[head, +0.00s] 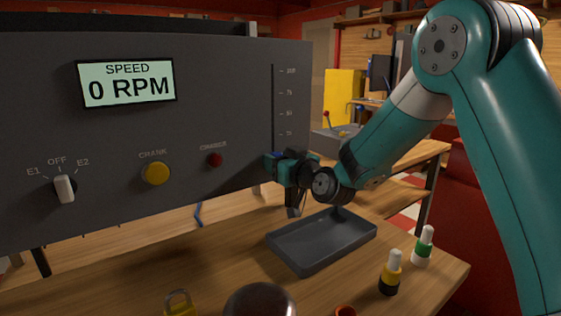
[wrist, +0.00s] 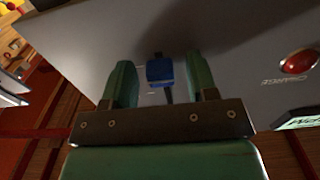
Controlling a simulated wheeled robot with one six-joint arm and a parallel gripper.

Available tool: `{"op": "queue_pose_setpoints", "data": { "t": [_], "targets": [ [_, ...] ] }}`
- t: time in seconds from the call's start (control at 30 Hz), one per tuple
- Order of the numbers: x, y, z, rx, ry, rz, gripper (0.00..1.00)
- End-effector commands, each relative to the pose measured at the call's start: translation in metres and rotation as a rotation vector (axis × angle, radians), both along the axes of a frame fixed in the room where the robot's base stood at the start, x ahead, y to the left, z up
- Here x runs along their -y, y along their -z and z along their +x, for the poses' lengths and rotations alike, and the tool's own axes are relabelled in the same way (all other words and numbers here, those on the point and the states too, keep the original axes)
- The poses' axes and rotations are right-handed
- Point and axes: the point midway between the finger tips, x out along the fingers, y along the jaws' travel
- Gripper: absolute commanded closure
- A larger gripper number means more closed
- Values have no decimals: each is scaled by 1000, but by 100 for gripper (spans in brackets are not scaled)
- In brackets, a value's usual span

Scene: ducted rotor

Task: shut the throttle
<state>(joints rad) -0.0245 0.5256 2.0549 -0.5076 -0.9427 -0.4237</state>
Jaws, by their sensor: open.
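The throttle is a slider with a vertical slot (head: 274,100) and scale marks at the right end of the grey panel. Its blue knob (wrist: 160,72) shows in the wrist view, standing out from the panel. My gripper (wrist: 162,80) is open, with one teal finger on each side of the knob and a gap visible on both sides. In the head view my gripper (head: 279,166) is at the lower end of the slot and hides most of the knob there. The speed display (head: 127,83) reads 0 RPM.
Below, a dark tray (head: 322,238), two small bottles (head: 391,272) (head: 423,246) and a yellow padlock (head: 180,304) are on the wooden table.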

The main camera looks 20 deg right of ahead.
Motion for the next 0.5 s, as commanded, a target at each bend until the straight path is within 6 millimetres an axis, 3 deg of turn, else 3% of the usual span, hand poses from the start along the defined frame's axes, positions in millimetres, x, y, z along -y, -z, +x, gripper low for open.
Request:
{"op": "queue_pose_setpoints", "data": {
  "t": [0.23, 0.5],
  "targets": [
    [7, 1, -19, 3, 2, 1, 47],
    [29, 5, -83, 3, 4, 2, 47]
  ]
}}
